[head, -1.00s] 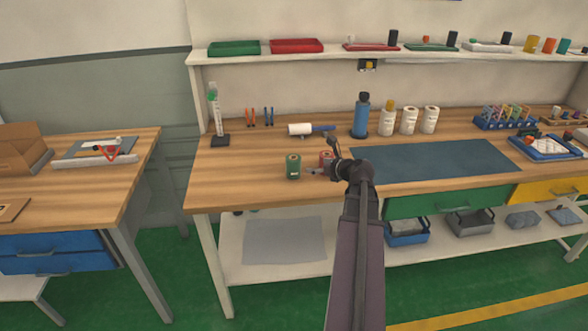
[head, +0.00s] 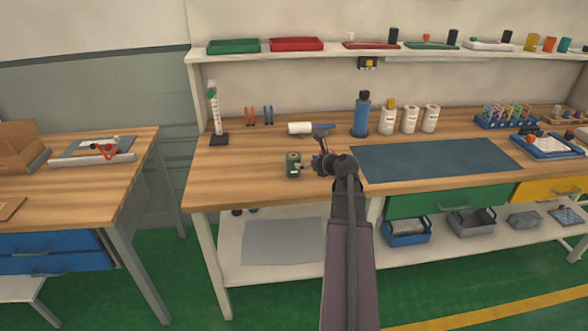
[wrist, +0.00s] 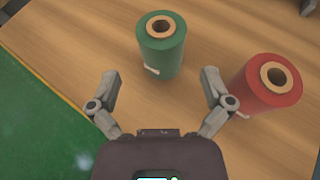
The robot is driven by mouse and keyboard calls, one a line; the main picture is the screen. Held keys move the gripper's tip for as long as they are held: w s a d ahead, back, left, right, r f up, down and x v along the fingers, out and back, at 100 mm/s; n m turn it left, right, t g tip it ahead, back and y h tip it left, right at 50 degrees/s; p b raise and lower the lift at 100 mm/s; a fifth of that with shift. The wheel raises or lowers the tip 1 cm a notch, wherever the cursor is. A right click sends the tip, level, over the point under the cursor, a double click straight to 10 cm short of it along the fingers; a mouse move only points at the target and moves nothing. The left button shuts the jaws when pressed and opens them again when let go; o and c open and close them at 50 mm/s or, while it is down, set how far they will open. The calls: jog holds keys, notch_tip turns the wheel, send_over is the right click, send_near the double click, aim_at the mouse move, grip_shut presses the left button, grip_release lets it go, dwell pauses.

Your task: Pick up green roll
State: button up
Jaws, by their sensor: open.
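The green roll (head: 293,166) stands upright near the front left of the wooden bench (head: 240,178). In the wrist view the green roll (wrist: 161,52) is just ahead of my gripper (wrist: 158,85), between the lines of its two fingers but beyond their tips. My gripper (head: 308,168) is open and empty, to the right of the roll in the head view. A red roll (wrist: 267,86) stands to the right of the right finger in the wrist view; in the head view my arm mostly hides it.
A white roll with a blue handle (head: 302,128) lies behind the green roll. A blue bottle (head: 361,115) and several white containers stand further back. A dark blue mat (head: 440,160) lies to the right. The bench's front edge is close to the green roll.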

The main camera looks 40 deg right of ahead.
aim_at(299, 161)
jog(key=shift+x, duration=1.2)
jog(key=shift+b, duration=0.3)
jog(key=b+x, duration=0.1)
jog(key=x, duration=0.1)
jog(key=b+x, duration=0.1)
jog(key=x, duration=0.1)
jog(key=shift+d+f, duration=0.15)
jog(key=shift+f, duration=0.15)
jog(key=shift+w+f, duration=0.1)
jog(key=shift+w, duration=0.45)
jog(key=shift+c, duration=0.2)
jog(key=c, duration=1.1)
